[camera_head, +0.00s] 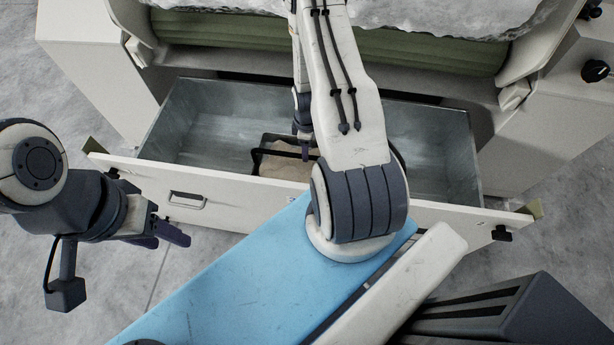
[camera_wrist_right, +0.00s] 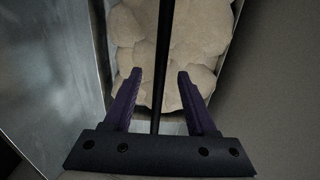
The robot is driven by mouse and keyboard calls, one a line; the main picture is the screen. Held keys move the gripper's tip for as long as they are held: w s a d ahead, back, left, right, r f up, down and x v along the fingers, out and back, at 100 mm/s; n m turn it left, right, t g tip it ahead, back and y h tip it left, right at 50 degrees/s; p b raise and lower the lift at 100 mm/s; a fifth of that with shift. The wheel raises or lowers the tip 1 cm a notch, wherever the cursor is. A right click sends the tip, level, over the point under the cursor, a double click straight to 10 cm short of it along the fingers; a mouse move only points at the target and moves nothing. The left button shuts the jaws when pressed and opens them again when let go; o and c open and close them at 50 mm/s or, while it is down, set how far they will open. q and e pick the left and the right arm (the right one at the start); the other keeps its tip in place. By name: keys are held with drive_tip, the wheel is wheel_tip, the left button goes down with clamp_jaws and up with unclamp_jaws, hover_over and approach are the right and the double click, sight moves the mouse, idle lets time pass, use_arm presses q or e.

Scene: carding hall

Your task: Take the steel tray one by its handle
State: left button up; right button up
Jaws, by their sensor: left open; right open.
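The tray (camera_head: 256,166) sits inside the open metal drawer, filled with beige lumpy material (camera_head: 287,166); my right arm hides much of it. Its dark bar handle (camera_head: 274,153) stands over the contents. In the right wrist view the handle (camera_wrist_right: 162,50) runs upright through the picture, between the two purple fingers of my right gripper (camera_wrist_right: 158,75). The fingers are open, with a gap on either side of the bar. In the head view my right gripper (camera_head: 306,150) points down at the handle. My left gripper (camera_head: 165,232) is open and empty, outside the drawer at left.
The drawer (camera_head: 205,120) has metal walls and a pale front panel (camera_head: 225,212) with a small recessed pull. The pale machine (camera_head: 85,75) with a green roller and white fibre stands behind. Bare drawer floor shows left of the tray. Grey concrete floor lies around.

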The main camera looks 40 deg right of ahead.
drive_tip(key=shift+s+f+b, duration=0.15)
drive_tip(key=shift+f+b, duration=2.5)
drive_tip(key=shift+r, duration=0.1)
clamp_jaws()
